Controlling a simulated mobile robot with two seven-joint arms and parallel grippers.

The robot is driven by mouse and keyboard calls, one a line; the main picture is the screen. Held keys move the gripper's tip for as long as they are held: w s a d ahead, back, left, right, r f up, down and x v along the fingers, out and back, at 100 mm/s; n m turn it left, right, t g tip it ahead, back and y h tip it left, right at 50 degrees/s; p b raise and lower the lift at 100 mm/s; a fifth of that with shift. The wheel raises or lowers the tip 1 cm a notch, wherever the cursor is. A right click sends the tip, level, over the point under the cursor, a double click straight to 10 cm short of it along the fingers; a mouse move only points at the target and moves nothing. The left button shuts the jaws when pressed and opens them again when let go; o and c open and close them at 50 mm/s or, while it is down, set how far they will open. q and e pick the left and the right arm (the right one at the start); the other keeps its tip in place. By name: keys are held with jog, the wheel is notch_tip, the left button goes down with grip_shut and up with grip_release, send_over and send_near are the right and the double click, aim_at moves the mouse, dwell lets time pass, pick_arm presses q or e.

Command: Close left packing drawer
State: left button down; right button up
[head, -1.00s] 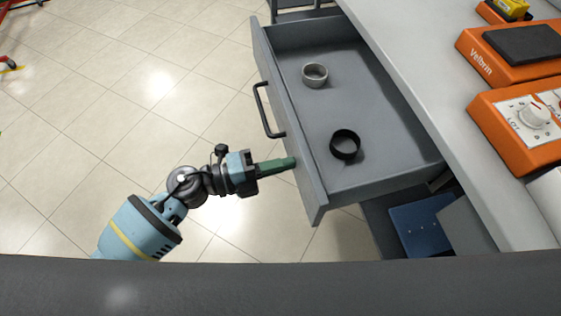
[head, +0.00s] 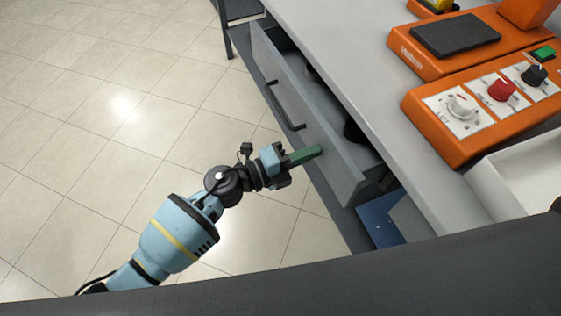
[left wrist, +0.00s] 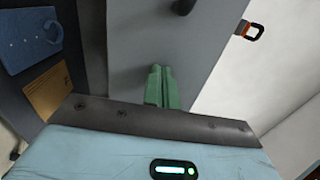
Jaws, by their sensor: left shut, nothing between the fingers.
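The left packing drawer (head: 318,120) is a grey drawer under the counter. In the head view it stands partly open, with only a narrow strip of its inside showing. Its dark bar handle (head: 284,106) is on the front panel. A black round item (head: 353,131) shows partly inside; the counter edge hides the rest. My left gripper (head: 318,151) has green fingers, shut and empty, with the tips at the drawer front near its lower end, to one side of the handle. In the left wrist view the fingers (left wrist: 162,88) point at the grey panel. My right gripper is not in view.
The light counter top (head: 345,75) lies right of the drawer, with an orange machine (head: 480,110) and a white tray (head: 525,170) on it. A blue item (head: 381,221) is in the space below the drawer. Tiled floor at left is clear.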

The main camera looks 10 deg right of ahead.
pick_arm(q)
jog(key=b+x, duration=0.1)
jog(key=x, duration=0.7)
jog(key=shift+d+f+b, duration=0.1)
jog(key=shift+d+b, duration=0.15)
jog(key=shift+b, duration=0.15)
jog(key=shift+w+d, duration=0.1)
jog(key=shift+d, duration=0.05)
jog(key=shift+r, duration=0.2)
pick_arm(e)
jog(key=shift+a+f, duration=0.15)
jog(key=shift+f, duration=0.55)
pick_arm(q)
jog(key=shift+d+r, duration=0.1)
jog(key=shift+r, duration=0.05)
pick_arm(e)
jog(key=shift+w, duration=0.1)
